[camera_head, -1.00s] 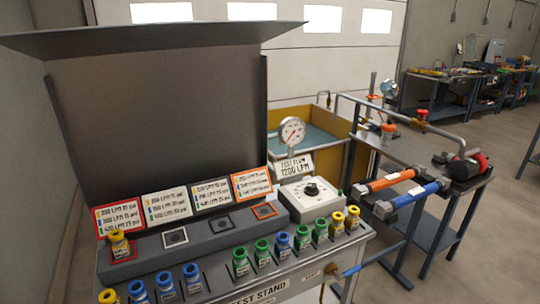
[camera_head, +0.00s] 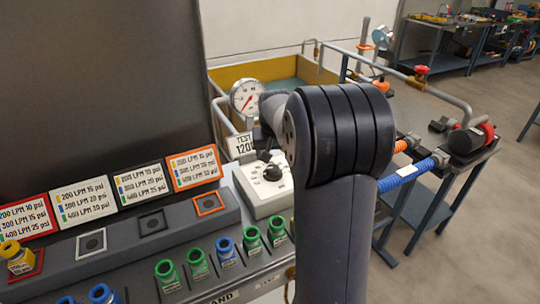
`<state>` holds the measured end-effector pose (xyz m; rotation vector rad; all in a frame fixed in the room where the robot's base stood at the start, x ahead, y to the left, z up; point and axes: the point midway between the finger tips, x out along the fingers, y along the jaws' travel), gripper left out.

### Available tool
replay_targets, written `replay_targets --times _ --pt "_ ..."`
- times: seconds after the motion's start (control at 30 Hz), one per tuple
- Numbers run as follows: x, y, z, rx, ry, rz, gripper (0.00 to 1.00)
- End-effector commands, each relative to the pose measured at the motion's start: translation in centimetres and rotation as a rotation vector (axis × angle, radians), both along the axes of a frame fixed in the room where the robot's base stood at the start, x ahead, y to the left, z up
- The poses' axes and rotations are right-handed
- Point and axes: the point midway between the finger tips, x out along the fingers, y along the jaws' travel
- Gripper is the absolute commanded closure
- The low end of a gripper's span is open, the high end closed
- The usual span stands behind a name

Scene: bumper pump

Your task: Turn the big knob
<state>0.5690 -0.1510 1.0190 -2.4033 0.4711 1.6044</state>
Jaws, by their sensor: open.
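The big knob (camera_head: 272,172) is black and sits on a white box with a printed dial (camera_head: 262,198) at the right end of the test stand. It shows just left of my arm, which covers the right part of the box. A round pressure gauge (camera_head: 247,97) and a partly covered "TEST FLOW" sign (camera_head: 240,146) stand behind it. My arm rises in front of the camera and bends away toward the knob area.
Several green, blue and yellow fittings stand along the stand's front, such as a green one (camera_head: 197,262). Labelled cards (camera_head: 137,180) line the back under a tall dark panel (camera_head: 95,90). A yellow-edged tank (camera_head: 270,75) and a side table with blue hose (camera_head: 405,173) lie beyond.

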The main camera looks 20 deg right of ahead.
Motion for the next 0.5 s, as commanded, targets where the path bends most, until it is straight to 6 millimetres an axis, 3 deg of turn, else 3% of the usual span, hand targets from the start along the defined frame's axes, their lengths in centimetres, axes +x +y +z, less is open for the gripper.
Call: replay_targets --times 0.23,0.5 --pt "1.3 -0.9 -1.3 0.003 0.005 -0.017 0.37" --pt "2.9 -1.6 -5.9 0.004 0.008 -0.016 0.37"
